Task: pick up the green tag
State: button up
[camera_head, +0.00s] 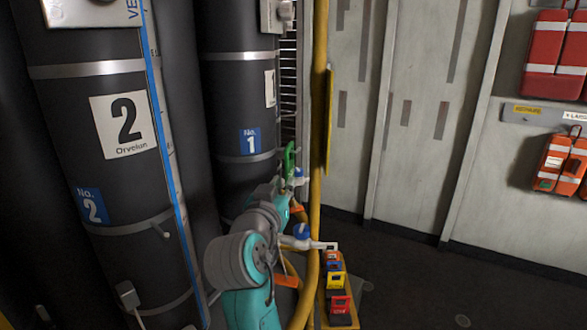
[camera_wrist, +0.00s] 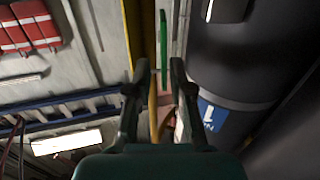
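The green tag (camera_head: 289,160) shows in the head view as a narrow upright green shape beside the No. 1 cylinder, just beyond the end of my arm. In the wrist view the green tag (camera_wrist: 163,45) is a thin strip, seen nearly edge-on. It lies between the lines of my fingers and seems to be beyond their tips. My gripper (camera_wrist: 160,66) is open, with a clear gap between its two fingers. I cannot tell whether either finger touches the tag. What holds the tag is hidden. In the head view my arm hides most of the gripper.
Dark cylinders (camera_head: 125,110) stand at the left, close to my arm. A yellow pipe (camera_head: 318,110) runs upright just right of the tag. A low yellow rack (camera_head: 322,308) holds several coloured tags. Red bags (camera_head: 558,42) hang on the right wall. The floor at right is clear.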

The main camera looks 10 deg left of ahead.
aim_at(292, 159)
jog(key=shift+a+r, duration=0.15)
jog(key=shift+r, duration=0.4)
jog(key=shift+w+r, duration=0.15)
jog(key=shift+w, duration=0.15)
jog(key=w, duration=1)
jog(key=shift+w+d, duration=0.1)
jog(key=shift+d, duration=0.25)
grip_shut()
